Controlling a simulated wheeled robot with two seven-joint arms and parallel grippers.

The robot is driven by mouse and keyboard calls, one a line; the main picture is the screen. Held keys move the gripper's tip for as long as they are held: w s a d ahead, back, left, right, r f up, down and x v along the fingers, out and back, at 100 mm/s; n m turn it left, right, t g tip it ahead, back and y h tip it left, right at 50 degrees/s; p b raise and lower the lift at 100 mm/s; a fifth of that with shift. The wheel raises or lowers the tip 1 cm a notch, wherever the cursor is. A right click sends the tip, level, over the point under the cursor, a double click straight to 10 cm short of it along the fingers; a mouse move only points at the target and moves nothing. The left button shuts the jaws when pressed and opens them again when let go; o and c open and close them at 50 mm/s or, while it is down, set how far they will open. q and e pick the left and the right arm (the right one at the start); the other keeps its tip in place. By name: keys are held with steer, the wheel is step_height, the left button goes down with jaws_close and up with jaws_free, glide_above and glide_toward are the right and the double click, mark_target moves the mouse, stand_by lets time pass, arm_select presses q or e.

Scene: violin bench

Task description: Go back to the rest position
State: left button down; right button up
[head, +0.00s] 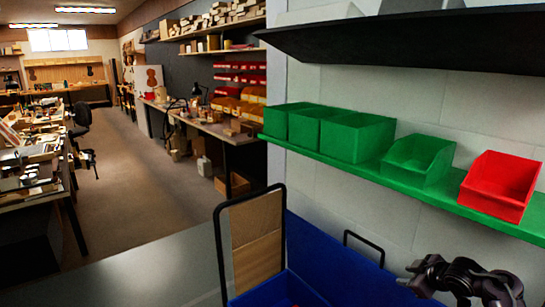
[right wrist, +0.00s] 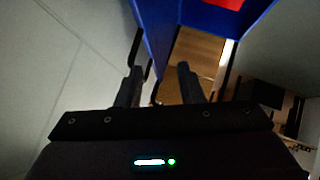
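My right gripper (right wrist: 159,70) shows in the right wrist view with its two dark fingers apart and nothing clearly held between them. In the head view, dark parts of my right arm or gripper come in at the bottom right corner, in front of the pale wall. My left gripper is in neither view.
A blue container (head: 330,258) with black handles is at bottom centre; a bit of red shows in it. Green bins (head: 357,138) and a red bin (head: 500,185) stand on a green shelf (head: 335,167). A dark shelf (head: 420,40) overhangs them. The aisle floor is open.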

steer(key=s+a+f+m+g+h, duration=0.2)
steer(key=s+a+f+h, duration=0.1)
steer(key=s+a+f, duration=0.75)
steer(key=s+a+r+m+g, duration=0.1)
steer(key=s+a+r+m, duration=0.15)
steer(key=s, duration=0.65)
steer(key=s+a+r+m+g, duration=0.1)
steer(key=s+a+g, duration=0.15)
steer(key=s, duration=0.55)
steer(key=s+a+r+m+g, duration=0.15)
steer(key=s+a, duration=0.25)
steer(key=s, duration=0.5)
step_height(320, 180, down, 29)
steer(key=s, duration=0.1)
steer(key=s+d+f, duration=0.2)
steer(key=s+f, duration=0.7)
steer(key=s, duration=0.1)
steer(key=s+d+f+g, duration=0.1)
steer(key=s+d+f, duration=0.1)
steer(key=s+f, duration=0.7)
steer(key=shift+s, duration=0.55)
